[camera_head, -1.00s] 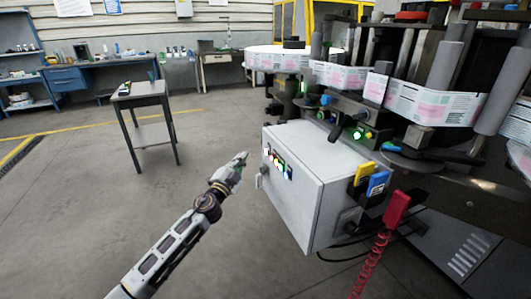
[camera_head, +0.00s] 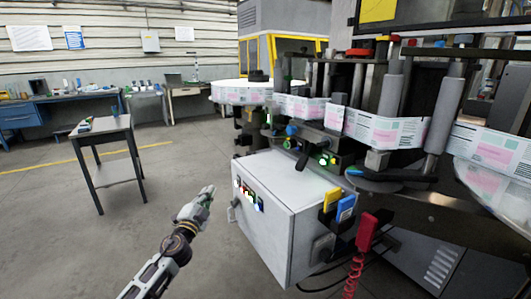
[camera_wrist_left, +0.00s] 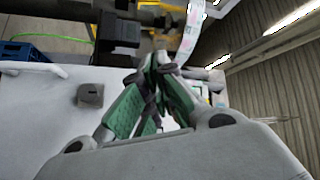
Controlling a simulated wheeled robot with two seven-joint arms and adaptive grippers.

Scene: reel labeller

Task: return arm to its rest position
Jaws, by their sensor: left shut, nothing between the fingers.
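My left arm comes in from the bottom left in the head view. Its gripper (camera_head: 207,193) is shut and empty, in the air just left of the white control box (camera_head: 290,190). Colored lit buttons (camera_head: 248,194) sit on the box's left face. In the left wrist view my left gripper (camera_wrist_left: 163,62) shows its green-padded fingers meeting at the tips, with nothing between them. The white surface of the box (camera_wrist_left: 45,110) fills the left of that view. My right gripper is not in view.
The labelling machine (camera_head: 400,130) with its label band stands behind and right of the box. A red handset (camera_head: 367,232) hangs on a coiled cord at the box's right. A small table (camera_head: 103,130) stands at the left. The floor between table and box is clear.

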